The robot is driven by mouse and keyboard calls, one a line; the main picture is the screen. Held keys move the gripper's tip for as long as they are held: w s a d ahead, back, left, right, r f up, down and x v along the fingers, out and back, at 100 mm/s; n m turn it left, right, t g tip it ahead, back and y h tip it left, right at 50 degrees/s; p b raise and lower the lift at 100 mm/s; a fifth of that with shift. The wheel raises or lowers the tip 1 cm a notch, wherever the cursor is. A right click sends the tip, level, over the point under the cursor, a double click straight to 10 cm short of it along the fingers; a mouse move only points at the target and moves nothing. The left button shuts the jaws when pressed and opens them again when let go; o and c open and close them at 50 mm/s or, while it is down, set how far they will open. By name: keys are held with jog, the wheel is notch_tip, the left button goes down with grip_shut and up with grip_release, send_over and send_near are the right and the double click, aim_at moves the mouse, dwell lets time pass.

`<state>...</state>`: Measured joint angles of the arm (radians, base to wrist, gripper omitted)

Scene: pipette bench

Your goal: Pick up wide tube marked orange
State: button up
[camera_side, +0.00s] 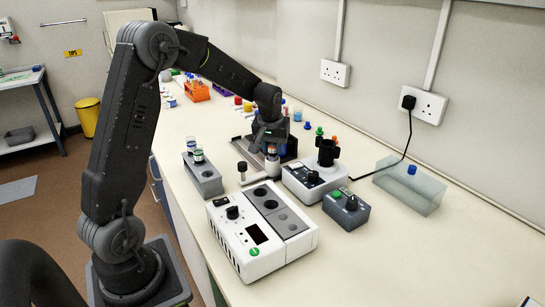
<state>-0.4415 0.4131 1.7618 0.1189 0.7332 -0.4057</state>
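My gripper (270,146) points down over the middle of the bench, at the far side of the white instrument. No wide tube with an orange mark can be made out clearly. A small orange spot (335,139) shows behind the black holder (327,152), too small to identify. My arm and gripper hide part of the bench behind.
A white instrument (235,243) with round wells stands in front, with a grey control box (346,211) and a white device (297,182) nearby. A clear box (408,190) stands right. An orange rack (197,93) and coloured caps are behind.

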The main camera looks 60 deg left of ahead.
jog(key=c, duration=0.4)
notch_tip(320, 180, up, 8)
jog(key=shift+f, duration=0.25)
dwell(0.6)
